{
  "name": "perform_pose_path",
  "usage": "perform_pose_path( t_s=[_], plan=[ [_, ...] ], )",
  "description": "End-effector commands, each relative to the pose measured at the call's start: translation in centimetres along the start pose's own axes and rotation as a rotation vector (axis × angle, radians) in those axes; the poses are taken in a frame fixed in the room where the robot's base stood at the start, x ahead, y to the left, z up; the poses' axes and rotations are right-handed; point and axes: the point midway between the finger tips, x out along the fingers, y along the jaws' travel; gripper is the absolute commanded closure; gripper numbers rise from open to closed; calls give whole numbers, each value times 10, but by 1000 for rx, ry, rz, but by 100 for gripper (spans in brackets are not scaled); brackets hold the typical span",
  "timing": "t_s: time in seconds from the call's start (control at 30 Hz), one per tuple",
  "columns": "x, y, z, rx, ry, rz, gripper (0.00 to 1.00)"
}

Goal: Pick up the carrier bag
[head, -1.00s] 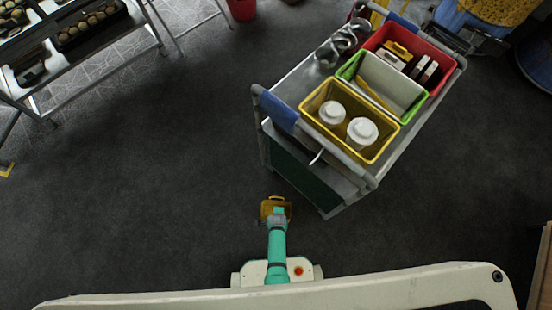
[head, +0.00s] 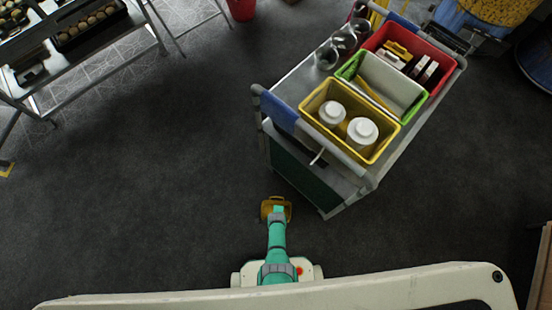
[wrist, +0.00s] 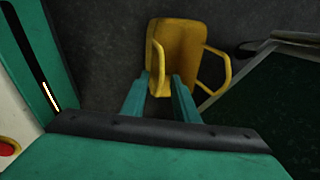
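The carrier bag is yellow with two loop handles and sits on the dark floor, at the far end of my arm in the head view (head: 267,206). In the wrist view the bag (wrist: 184,42) is just ahead of my fingers, one handle at its left and the other sticking out to the right. My gripper (wrist: 161,80) is open, its two green fingers apart at the bag's near end. The left handle's lower end shows between the fingertips; I cannot tell whether they touch it. In the head view my gripper (head: 278,210) covers part of the bag.
A trolley (head: 300,165) stands close to the right of the bag, carrying a yellow bin (head: 318,97), a green-rimmed bin (head: 400,78) and a red bin (head: 440,60). A metal rack (head: 75,70) is at upper left. The floor left of my arm is clear.

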Motion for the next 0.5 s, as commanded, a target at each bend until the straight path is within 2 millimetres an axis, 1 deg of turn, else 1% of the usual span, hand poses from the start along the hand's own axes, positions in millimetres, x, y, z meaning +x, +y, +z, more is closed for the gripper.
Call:
perform_pose_path(
  t_s=[0.1,0.13,0.23,0.5],
  plan=[
    [0,0,0,0,0,0,73],
    [0,0,0,0,0,0,75],
    [0,0,0,0,0,0,99],
    [0,0,0,0,0,0,100]
  ],
)
